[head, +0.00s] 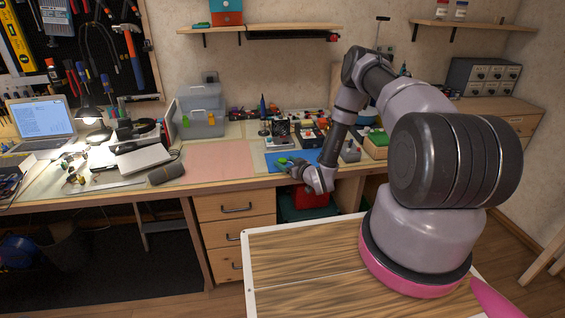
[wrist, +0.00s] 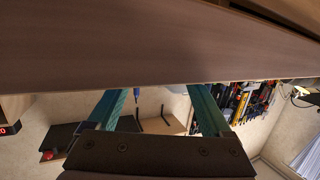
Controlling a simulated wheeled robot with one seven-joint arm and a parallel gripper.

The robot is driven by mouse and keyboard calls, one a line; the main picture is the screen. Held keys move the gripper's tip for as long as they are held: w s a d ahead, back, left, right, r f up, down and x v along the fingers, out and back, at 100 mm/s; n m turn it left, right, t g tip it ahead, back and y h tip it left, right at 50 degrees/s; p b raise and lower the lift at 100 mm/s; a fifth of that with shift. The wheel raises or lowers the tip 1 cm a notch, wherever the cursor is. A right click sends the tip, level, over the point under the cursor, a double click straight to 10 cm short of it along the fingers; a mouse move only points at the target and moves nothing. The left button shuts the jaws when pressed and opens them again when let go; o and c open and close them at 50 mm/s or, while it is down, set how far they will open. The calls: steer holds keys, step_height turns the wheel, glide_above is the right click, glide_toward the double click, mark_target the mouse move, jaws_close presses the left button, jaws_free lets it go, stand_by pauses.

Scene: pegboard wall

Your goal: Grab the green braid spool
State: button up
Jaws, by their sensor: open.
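I cannot pick out a green braid spool for certain in either view. My gripper (head: 287,163) is over the front of the workbench, by the blue mat (head: 273,157) in the head view. Green shows at its tip, but I cannot tell there whether that is only its fingers. In the wrist view my gripper (wrist: 158,95) has its two teal fingers spread wide, with nothing held between them. A wide brown board-like surface (wrist: 150,45) crosses the upper part of that view beyond the fingertips and hides what lies behind it.
The workbench carries a pink mat (head: 218,161), a laptop (head: 43,120), a lit lamp (head: 92,122), grey bins (head: 201,112) and several small items behind the blue mat. A yellow-and-green tray (head: 376,152) stands right of my forearm. Wall shelves (head: 258,29) hang above.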

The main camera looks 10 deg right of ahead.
steer(key=shift+w+a, duration=0.1)
steer(key=shift+w, duration=0.05)
jaws_close()
steer(key=shift+r, duration=0.1)
